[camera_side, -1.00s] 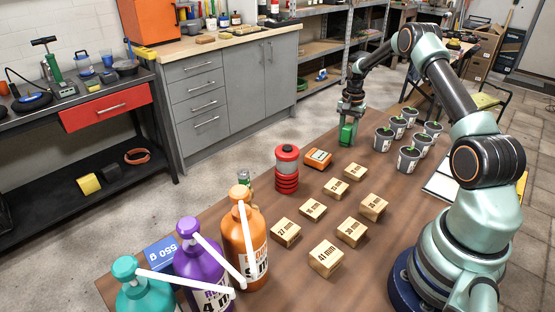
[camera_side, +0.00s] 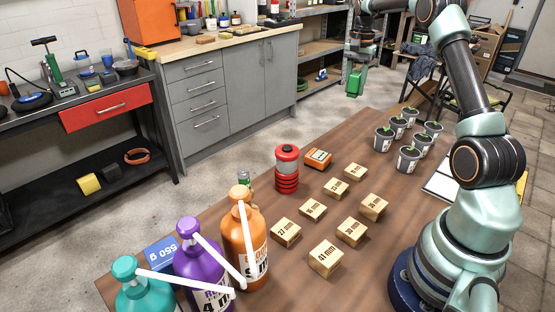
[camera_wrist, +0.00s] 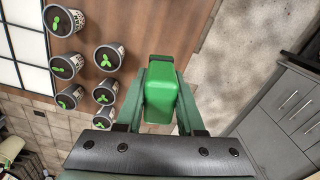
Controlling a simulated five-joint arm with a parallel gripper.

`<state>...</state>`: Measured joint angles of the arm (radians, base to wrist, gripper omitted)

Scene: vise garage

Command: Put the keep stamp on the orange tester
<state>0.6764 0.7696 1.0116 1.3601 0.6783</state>
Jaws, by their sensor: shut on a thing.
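My gripper (camera_side: 359,68) is shut on a green block-shaped stamp (camera_side: 355,83), high above the far end of the brown table. In the wrist view the stamp (camera_wrist: 161,95) sits between the two fingers of my gripper (camera_wrist: 160,100). No lettering on the stamp can be read, so I cannot tell that it is the keep stamp. The orange tester (camera_side: 317,158) is a small flat orange box with a dark marking. It lies on the table beside the red ribbed cylinder, below my gripper in the picture and well apart from it.
The red cylinder (camera_side: 287,168) stands just left of the tester. Several labelled wooden blocks (camera_side: 326,258) lie in front of it. Several potted seedlings (camera_side: 408,158) stand at right. Pump bottles (camera_side: 243,235) stand at front left. The air around the stamp looks clear.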

